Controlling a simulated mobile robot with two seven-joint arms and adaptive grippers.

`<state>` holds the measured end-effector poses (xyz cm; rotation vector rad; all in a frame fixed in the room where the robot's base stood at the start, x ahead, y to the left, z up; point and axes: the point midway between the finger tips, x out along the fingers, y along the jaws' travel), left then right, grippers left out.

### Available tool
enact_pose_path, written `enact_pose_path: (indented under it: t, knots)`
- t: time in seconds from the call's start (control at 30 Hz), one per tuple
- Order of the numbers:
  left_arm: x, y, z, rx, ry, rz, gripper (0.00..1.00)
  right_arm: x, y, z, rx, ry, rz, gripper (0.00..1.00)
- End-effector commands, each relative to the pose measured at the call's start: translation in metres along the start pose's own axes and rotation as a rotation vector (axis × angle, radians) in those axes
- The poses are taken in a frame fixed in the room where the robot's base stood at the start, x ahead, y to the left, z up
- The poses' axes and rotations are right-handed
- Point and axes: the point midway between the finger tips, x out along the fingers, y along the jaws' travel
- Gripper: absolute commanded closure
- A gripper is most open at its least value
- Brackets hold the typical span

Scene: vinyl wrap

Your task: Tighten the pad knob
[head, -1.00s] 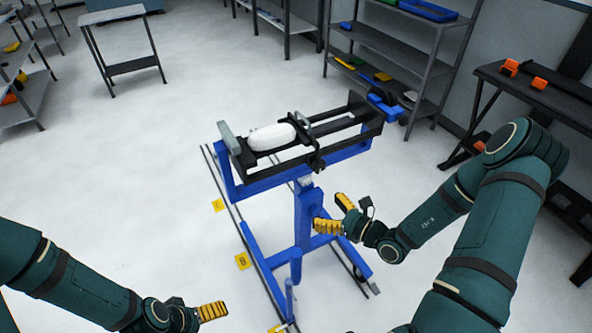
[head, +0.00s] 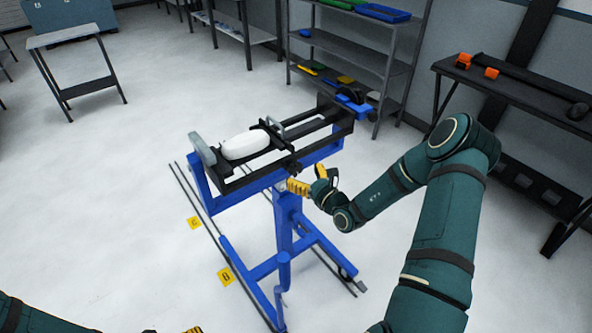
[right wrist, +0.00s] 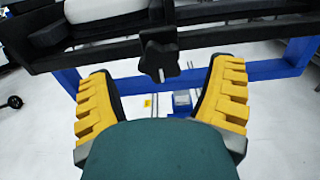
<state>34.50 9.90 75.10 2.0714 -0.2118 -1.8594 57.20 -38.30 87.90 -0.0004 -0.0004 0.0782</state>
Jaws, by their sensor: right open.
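The pad knob is a black star-shaped knob (right wrist: 160,58) on the front rail of the blue and black stand (head: 215,192). It shows small in the head view (head: 294,168), at the rail's near side. My right gripper (head: 309,180) is open, with its yellow fingers just below the knob. In the right wrist view the two fingers (right wrist: 163,78) stand left and right of the knob, apart from it, with nothing between them. Only a yellow tip of my left gripper (head: 193,329) shows at the bottom edge, so its jaws are hidden.
A white rounded piece (head: 245,145) lies in the stand's black frame. A grey shelf (head: 350,60) is behind, and a black table (head: 530,100) with orange items is at the right.

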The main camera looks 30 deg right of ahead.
Motion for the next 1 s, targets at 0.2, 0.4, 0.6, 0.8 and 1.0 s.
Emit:
enact_pose_path:
  t: [0.2,0.4,0.6,0.8,1.0]
  knots:
    - [0.005,-0.002,-0.001,0.000,0.003,0.000,0.00,0.030,0.000,-0.001,0.000,0.000,0.000,0.19]
    - [0.006,-0.002,-0.001,0.000,0.004,0.000,0.00,0.039,0.000,0.000,0.001,0.000,0.000,0.19]
    - [0.006,-0.002,-0.001,0.000,0.004,0.000,0.00,0.040,0.000,0.000,0.001,0.001,0.000,0.19]
    - [0.006,-0.002,-0.001,0.000,0.004,0.000,0.00,0.040,0.000,0.000,0.001,0.000,0.000,0.68]
    - [0.005,-0.002,-0.001,0.000,0.004,0.000,0.00,0.040,0.000,0.000,0.002,0.001,0.000,0.87]
